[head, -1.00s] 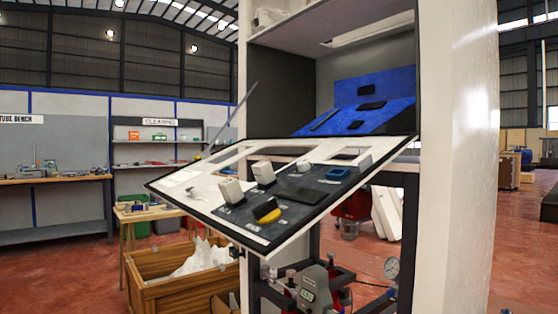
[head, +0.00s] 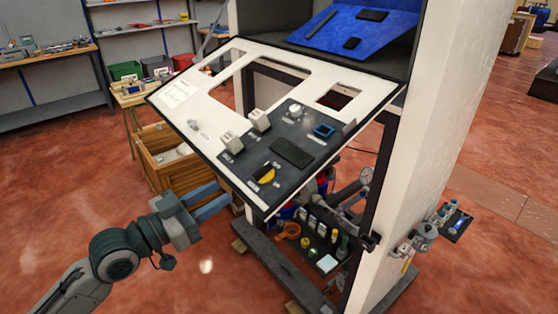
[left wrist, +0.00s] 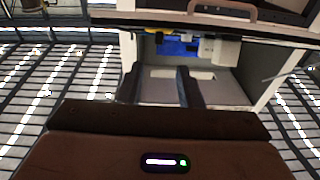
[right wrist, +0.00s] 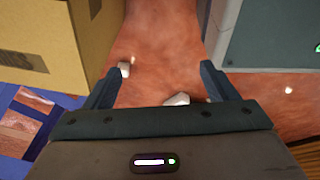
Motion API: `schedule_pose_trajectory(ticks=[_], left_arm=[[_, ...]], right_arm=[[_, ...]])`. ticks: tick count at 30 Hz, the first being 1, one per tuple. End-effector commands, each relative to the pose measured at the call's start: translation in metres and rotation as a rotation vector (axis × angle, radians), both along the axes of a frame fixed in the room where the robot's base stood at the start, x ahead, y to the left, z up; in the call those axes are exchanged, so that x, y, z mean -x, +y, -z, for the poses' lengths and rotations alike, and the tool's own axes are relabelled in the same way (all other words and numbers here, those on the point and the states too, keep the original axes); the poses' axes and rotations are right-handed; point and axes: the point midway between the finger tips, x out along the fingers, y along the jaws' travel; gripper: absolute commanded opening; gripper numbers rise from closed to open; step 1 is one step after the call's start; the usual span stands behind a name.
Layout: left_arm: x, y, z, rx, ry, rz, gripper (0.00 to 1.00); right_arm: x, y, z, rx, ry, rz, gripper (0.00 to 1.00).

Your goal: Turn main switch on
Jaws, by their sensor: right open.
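The sloped control panel (head: 190,100) has a white plate with a dark lower section (head: 235,168). Near its lower front corner is a yellow round switch with a black handle (head: 266,173). I cannot read its label or its position. My left gripper (head: 225,194) is below and left of the panel's front edge, apart from the switch. It is open and empty; its two dark fingers also show in the left wrist view (left wrist: 158,75). My right gripper, in the right wrist view (right wrist: 158,72), is open and empty above the red floor, away from the panel.
White block knobs (head: 260,120), a round white knob (head: 294,111) and a blue-framed part (head: 323,131) sit on the panel. A wooden crate (head: 165,165) stands behind the left gripper. A cardboard box (right wrist: 50,50) flanks the right gripper.

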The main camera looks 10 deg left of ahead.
Motion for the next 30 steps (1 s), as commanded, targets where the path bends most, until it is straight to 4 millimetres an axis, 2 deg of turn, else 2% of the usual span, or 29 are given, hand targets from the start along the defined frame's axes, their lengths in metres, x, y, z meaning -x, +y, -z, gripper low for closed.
schedule_pose_trajectory(ticks=[1, 3, 7, 17, 30], left_arm=[[0.0, 0.001, -0.014, -0.018, 0.027, 0.01, 0.33], [0.0, 0.001, -0.016, -0.033, 0.055, 0.02, 0.33], [0.0, 0.001, -0.016, -0.047, 0.084, 0.03, 0.33], [-0.012, -0.007, -0.014, -0.043, 0.085, 0.025, 0.33], [-0.04, -0.03, -0.016, -0.041, 0.085, 0.03, 0.33]], right_arm=[[0.025, -0.003, -0.012, 0.002, 0.057, 0.004, 0.79], [0.05, -0.005, -0.012, 0.005, 0.116, 0.009, 0.79], [0.073, -0.007, -0.012, 0.007, 0.168, 0.013, 0.79], [0.076, -0.007, -0.013, 0.008, 0.174, 0.013, 0.79], [0.076, -0.007, -0.024, 0.007, 0.172, 0.012, 0.79]])
